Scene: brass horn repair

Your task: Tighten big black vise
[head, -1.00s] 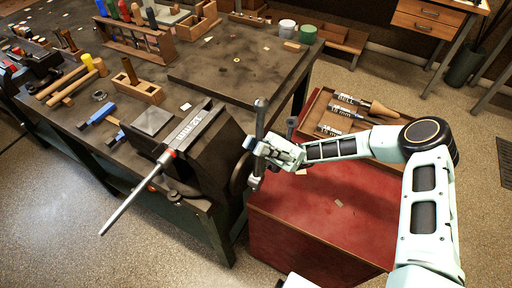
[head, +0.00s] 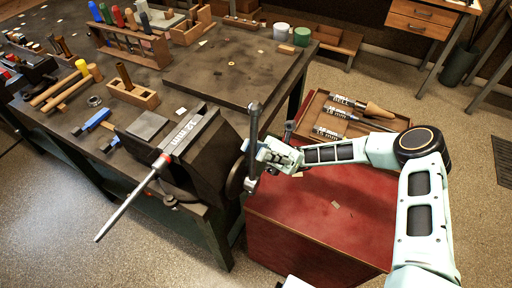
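The big black vise (head: 209,156) is mounted at the near right corner of the dark workbench. A long metal rod labelled 12 MM (head: 160,162) lies across its top and sticks out to the lower left. The vise handle (head: 253,135) is a grey bar standing nearly upright on the vise's right side, by a round dark screw disc (head: 236,178). My gripper (head: 258,160) is at the handle's middle from the right, apparently touching it. The fingers are small and partly hidden, so I cannot tell how far they are closed.
A red cabinet (head: 325,215) stands right of the vise, below my arm. An open wooden tray (head: 345,110) on it holds labelled tools. Hammers (head: 62,88), wooden blocks (head: 132,90) and a tool rack (head: 132,42) stand on the workbench (head: 235,75).

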